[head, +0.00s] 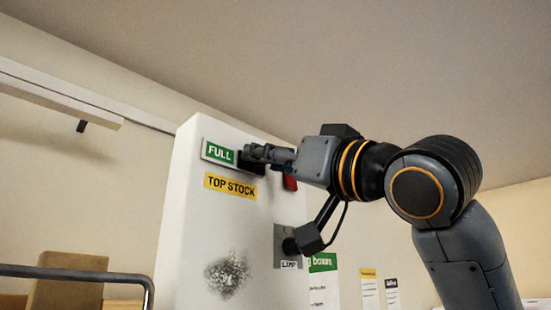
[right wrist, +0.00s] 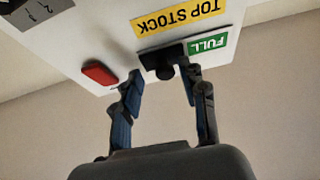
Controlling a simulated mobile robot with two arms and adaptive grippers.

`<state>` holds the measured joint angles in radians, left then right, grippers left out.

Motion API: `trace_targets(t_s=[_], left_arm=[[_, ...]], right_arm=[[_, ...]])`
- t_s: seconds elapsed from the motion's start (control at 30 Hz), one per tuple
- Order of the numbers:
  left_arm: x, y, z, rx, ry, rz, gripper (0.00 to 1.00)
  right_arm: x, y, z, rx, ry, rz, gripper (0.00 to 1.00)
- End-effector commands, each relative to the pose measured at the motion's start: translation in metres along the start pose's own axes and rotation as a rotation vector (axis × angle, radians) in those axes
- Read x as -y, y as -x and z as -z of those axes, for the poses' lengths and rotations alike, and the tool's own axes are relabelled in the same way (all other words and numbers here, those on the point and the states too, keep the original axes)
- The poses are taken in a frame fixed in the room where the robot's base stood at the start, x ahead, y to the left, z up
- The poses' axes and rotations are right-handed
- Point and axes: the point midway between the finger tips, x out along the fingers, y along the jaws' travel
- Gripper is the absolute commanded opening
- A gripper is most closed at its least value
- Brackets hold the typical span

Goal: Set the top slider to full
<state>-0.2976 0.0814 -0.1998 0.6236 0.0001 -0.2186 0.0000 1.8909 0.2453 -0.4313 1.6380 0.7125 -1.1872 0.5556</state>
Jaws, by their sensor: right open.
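The top slider has a black knob (right wrist: 164,71) on a dark plate beside the green FULL sign (head: 219,152), high on a white cabinet (head: 185,215). A yellow TOP STOCK label (head: 230,186) is below the sign. My right gripper (head: 250,154) is open in front of the slider and partly hides it in the head view. In the right wrist view, which shows the labels upside down, its two fingers (right wrist: 165,76) stand apart on either side of the knob. I cannot tell whether either finger touches it. My left gripper is not in view.
A red block (head: 290,182) sits on the cabinet to the right of the slider. A grey LAMP plate (head: 287,248) is lower down, partly behind my arm. A metal rail (head: 75,272) and a cardboard box (head: 65,285) are at lower left.

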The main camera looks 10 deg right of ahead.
Motion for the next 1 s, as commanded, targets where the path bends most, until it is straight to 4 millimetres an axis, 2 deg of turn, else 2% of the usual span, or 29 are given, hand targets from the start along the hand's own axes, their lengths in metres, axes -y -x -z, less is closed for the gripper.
trace_targets(t_s=[0.17,0.6,0.8,1.0], left_arm=[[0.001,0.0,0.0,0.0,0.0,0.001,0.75],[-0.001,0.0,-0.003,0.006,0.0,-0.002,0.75],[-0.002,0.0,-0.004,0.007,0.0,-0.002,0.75],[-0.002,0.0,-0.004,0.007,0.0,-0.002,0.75]], right_arm=[[0.0,0.014,0.0,-0.002,0.0,0.001,0.42],[-0.002,0.102,0.0,-0.003,0.001,-0.003,0.42],[-0.003,0.119,0.0,-0.001,-0.001,-0.003,0.42],[-0.002,0.121,0.0,-0.001,-0.001,-0.002,0.42]])
